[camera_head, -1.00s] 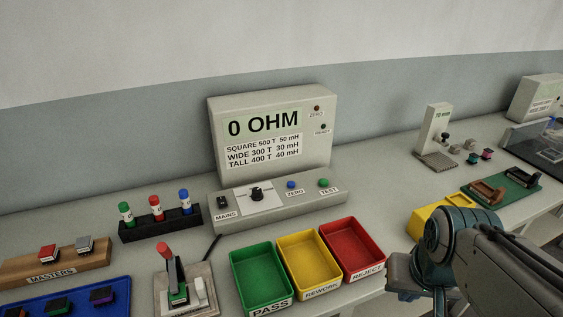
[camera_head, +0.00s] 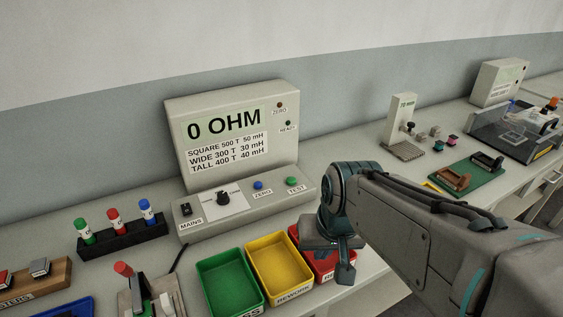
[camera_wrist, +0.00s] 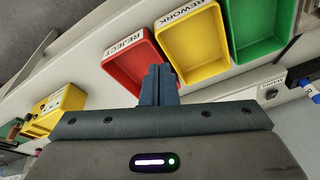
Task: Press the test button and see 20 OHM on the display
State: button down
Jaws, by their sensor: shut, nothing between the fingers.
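The test meter (camera_head: 181,158) stands at the back of the bench. Its display (camera_head: 224,123) reads 0 OHM. The green TEST button (camera_head: 291,181) is on the right of the sloping front panel, beside the blue ZERO button (camera_head: 258,185). My gripper (camera_head: 345,274) is shut and empty, above the red REJECT tray, to the right of and nearer than the TEST button. In the wrist view my shut fingers (camera_wrist: 158,82) show in front of the REJECT tray. The TEST button is not clearly visible there.
The dial (camera_head: 223,198) and MAINS switch (camera_head: 186,210) are left of the buttons. A lever fixture (camera_head: 124,270) stands at front left.

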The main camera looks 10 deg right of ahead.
jog(key=w+a+r+m+t+y+p, duration=0.15)
jog(key=w+m+p, duration=0.35)
jog(key=w, duration=0.7)
jog(key=w+a+r+m+t+y+p, duration=0.1)
jog(key=w+r+m+t+y+p, duration=0.15)
jog(key=w+m, duration=0.8)
jog(key=w+d+f+m+t+p, duration=0.1)
jog(key=w+d+m, duration=0.3)
jog(key=w, duration=0.7)
jog(key=shift+w+f+p, duration=0.25)
jog(key=shift+f+p, duration=0.4)
jog(key=shift+p, duration=0.05)
jog(key=shift+m, duration=0.25)
jog(key=b, duration=0.6)
send_over(294, 181)
notch_tip(294, 181, down, 7)
jog(key=shift+w+f, duration=0.1)
jog(key=shift+f+b, duration=0.8)
jog(key=shift+f+b, duration=0.45)
jog(key=shift+b, duration=0.15)
